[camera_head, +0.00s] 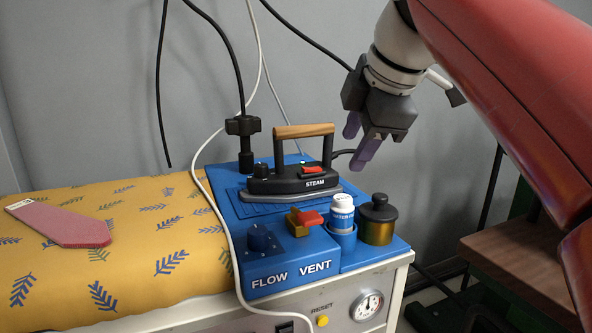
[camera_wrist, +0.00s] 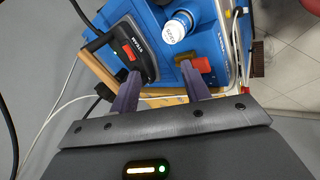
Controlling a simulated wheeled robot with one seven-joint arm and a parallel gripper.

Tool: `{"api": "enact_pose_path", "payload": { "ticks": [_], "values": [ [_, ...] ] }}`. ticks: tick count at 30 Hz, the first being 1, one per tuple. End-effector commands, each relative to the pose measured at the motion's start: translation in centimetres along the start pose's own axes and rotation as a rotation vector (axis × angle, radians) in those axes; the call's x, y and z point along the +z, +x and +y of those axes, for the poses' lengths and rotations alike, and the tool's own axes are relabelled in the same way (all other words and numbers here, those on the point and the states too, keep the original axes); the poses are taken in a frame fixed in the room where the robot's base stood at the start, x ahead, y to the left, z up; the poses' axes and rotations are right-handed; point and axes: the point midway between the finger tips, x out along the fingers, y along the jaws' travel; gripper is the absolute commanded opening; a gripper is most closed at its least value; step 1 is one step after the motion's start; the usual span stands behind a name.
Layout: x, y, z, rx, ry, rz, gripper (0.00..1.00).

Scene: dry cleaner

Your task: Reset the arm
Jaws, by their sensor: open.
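My gripper (camera_head: 362,146) hangs from my red and grey arm at the upper right of the head view, above and to the right of the steam iron (camera_head: 292,184). Its two purple fingers are spread apart with nothing between them. In the wrist view the gripper (camera_wrist: 160,92) shows its two fingers apart, with the iron (camera_wrist: 125,58) under and left of them. The iron is black with a wooden handle and rests on the blue station (camera_head: 222,196). No contact between the gripper and any object is visible.
A pink pad (camera_head: 70,224) lies on the yellow patterned board (camera_head: 150,265). Cables hang behind the iron. A brown table (camera_head: 530,255) stands at right.

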Motion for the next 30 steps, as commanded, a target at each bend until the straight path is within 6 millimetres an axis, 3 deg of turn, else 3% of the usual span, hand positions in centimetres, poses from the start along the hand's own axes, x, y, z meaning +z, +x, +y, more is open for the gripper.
{"api": "enact_pose_path", "payload": {
  "ticks": [8,11,21,24,27,30],
  "values": [
    [2.7,2.7,-4.7,-0.008,0.355,-0.026,0.47],
    [3.9,4.4,-7.8,-0.005,0.549,-0.047,0.47],
    [7.6,13.1,-23.2,0.061,1.314,-0.155,0.47],
    [8.2,15.2,-26.7,0.087,1.467,-0.18,0.47],
    [8.7,16.5,-29.0,0.106,1.563,-0.197,0.47],
    [8.9,17.1,-30.1,0.117,1.61,-0.203,0.47]
  ]
}}
